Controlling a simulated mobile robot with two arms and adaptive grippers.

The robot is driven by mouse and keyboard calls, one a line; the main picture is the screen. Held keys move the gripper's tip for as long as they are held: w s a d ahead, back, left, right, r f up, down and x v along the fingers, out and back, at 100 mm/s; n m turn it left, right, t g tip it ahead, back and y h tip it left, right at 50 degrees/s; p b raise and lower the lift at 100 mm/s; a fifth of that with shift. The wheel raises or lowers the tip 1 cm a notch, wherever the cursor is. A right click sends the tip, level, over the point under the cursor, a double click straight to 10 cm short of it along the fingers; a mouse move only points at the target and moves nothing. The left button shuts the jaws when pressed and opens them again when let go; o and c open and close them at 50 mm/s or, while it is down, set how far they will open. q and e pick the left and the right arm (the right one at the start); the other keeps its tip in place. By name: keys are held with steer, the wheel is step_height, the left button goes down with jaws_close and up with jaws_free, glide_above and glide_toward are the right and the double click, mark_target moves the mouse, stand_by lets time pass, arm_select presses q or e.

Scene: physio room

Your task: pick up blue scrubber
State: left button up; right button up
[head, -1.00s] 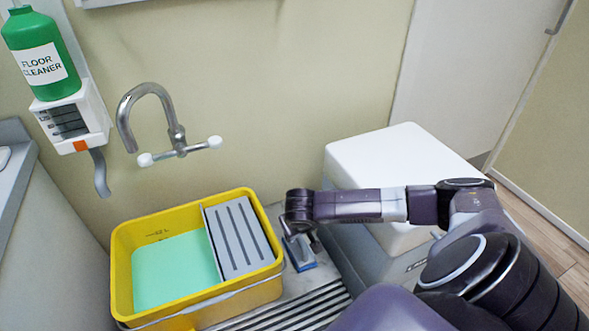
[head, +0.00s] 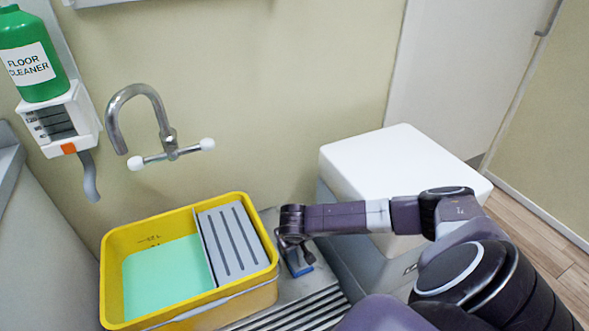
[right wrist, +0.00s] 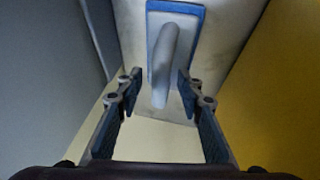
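The blue scrubber (head: 305,270) lies on the grey metal surface right of the yellow bucket, partly hidden by my right gripper in the head view. In the right wrist view the scrubber (right wrist: 199,30) shows a blue edge and a pale raised handle. My right gripper (right wrist: 157,80) is open, one finger on each side of the handle's near end, with gaps between fingers and handle. In the head view my right gripper (head: 293,246) is just above the scrubber. My left gripper is not in view.
The yellow bucket (head: 240,301) holds green liquid and a grey slotted insert (head: 232,240), close left of the scrubber. A white-topped box (head: 390,165) stands to the right. A tap (head: 170,145) and a green floor cleaner bottle (head: 30,60) are on the wall.

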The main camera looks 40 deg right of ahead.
jaws_close()
steer(key=shift+r, duration=0.15)
stand_by(0.4)
steer(key=shift+r, duration=0.25)
step_height(320, 180, up, 8)
steer(key=p, duration=0.2)
steer(key=shift+p, duration=0.3)
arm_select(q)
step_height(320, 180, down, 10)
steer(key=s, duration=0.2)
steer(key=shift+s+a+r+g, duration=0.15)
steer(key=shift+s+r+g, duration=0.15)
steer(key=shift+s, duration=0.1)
arm_select(e)
steer(key=shift+r, duration=0.65)
